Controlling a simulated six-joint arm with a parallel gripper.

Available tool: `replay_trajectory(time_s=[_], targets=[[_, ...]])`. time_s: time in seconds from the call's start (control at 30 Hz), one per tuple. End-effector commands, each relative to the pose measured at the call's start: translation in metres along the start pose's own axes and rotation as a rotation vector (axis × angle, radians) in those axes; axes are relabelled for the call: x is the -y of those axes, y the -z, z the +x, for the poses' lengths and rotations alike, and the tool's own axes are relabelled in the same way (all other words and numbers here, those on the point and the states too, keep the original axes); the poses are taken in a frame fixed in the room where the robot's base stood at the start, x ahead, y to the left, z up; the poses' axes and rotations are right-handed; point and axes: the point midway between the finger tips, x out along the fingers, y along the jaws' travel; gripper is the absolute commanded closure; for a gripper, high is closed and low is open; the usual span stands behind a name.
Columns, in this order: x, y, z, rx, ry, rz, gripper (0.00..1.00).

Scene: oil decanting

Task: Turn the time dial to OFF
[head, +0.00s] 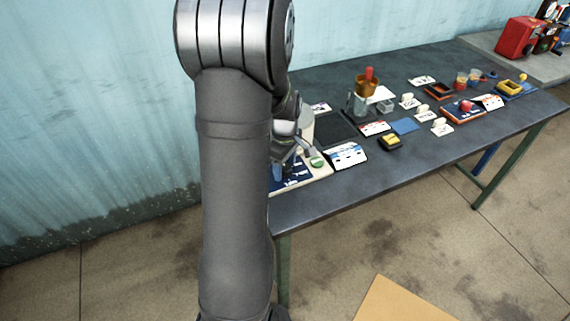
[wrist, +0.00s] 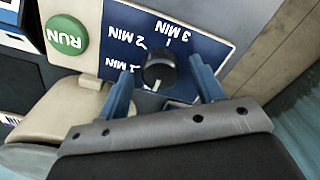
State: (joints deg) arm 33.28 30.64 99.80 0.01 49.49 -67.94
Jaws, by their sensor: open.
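The time dial (wrist: 159,68) is a round black knob on a dark blue panel (wrist: 222,48) with white 1 MIN, 2 MIN and 3 MIN labels, upside down in the wrist view. A white mark on the knob points toward the bottom of that view, away from the 2 and 3 MIN labels. I cannot read an OFF label; the lower panel is partly covered by my gripper. My gripper (wrist: 161,72) is open, its blue fingers on either side of the dial with gaps visible. In the head view the panel (head: 296,181) shows beside my arm, the dial hidden.
A green RUN button (wrist: 67,35) sits left of the dial on the cream housing. In the head view, a white labelled card (head: 347,155) lies right of the device. Bottles, trays and cards fill the table (head: 430,160) farther right. A blue wall stands behind.

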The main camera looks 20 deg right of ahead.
Motion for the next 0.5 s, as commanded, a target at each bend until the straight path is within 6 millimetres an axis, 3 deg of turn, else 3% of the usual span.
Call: replay_trajectory(time_s=[0.17, 0.27, 0.5], targets=[[0.0, 0.0, -0.005, 0.0, -0.001, 0.0, 0.39], [-0.001, 0.0, -0.017, -0.001, -0.003, 0.001, 0.39], [-0.001, 0.0, -0.072, -0.002, -0.005, 0.0, 0.39]])
